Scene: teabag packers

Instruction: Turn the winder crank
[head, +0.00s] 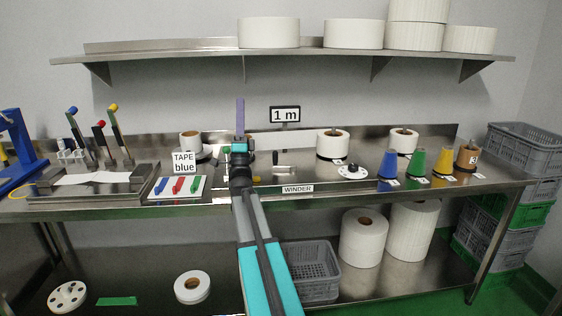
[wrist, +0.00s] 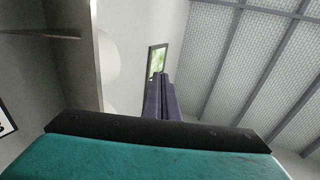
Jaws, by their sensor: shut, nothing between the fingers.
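My gripper (head: 240,103) points straight up in front of the bench, its purple fingers together and empty. In the wrist view the shut fingers (wrist: 160,82) point toward the ceiling, with no crank in sight. The WINDER label (head: 297,188) is on the bench's front edge. A white disc with a dark knob (head: 352,172) lies right of the label; a small metal bar-shaped part (head: 283,168) is above it. I cannot tell for sure which is the crank. A white strip (head: 285,140) runs toward a white roll (head: 333,143). My arm hides part of the bench left of the label.
A steel shelf (head: 300,52) with white rolls hangs above the bench. A grey crate (head: 312,272) sits below.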

